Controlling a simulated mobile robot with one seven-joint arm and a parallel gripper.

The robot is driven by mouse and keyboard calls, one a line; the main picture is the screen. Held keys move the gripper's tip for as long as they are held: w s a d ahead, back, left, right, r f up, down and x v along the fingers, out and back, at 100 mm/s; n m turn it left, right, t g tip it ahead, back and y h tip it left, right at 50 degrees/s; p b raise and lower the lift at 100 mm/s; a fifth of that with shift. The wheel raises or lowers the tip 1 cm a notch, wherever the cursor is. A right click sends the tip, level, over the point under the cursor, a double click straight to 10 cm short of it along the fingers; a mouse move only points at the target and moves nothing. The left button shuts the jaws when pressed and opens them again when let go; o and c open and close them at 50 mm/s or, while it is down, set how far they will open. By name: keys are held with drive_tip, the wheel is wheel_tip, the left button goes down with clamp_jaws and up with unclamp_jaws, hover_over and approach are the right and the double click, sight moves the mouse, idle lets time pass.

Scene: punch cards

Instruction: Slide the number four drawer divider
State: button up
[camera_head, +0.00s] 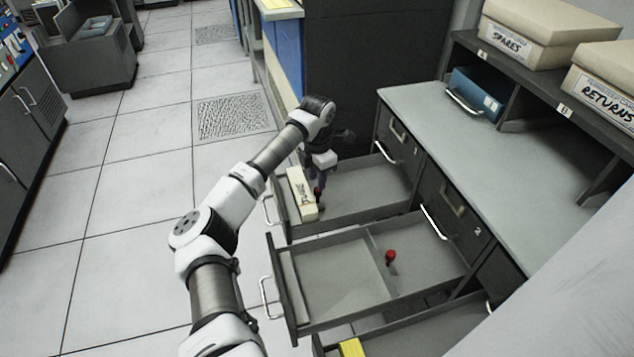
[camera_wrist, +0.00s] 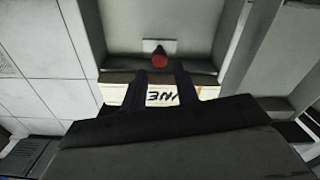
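The far open drawer (camera_head: 365,198) holds a cream block (camera_head: 301,192) with dark handwriting at its left end. A red knob (camera_head: 318,191) shows just right of the block, under my gripper (camera_head: 317,178), which reaches down into this drawer. In the wrist view the red knob (camera_wrist: 160,61) lies just beyond the gap between the fingertips of my gripper (camera_wrist: 160,72). The fingers are apart and hold nothing; the cream block (camera_wrist: 160,95) shows behind them. The divider under the knob is mostly hidden. No number four is readable.
The middle open drawer (camera_head: 335,322) has a divider (camera_head: 375,255) with another red knob (camera_head: 390,257). A nearer open drawer holds a yellow block (camera_head: 352,347). The tiled floor (camera_head: 130,190) is clear at left.

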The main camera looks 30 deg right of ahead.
sight(316, 196)
drive_tip(key=shift+f, duration=1.8)
clamp_jaws()
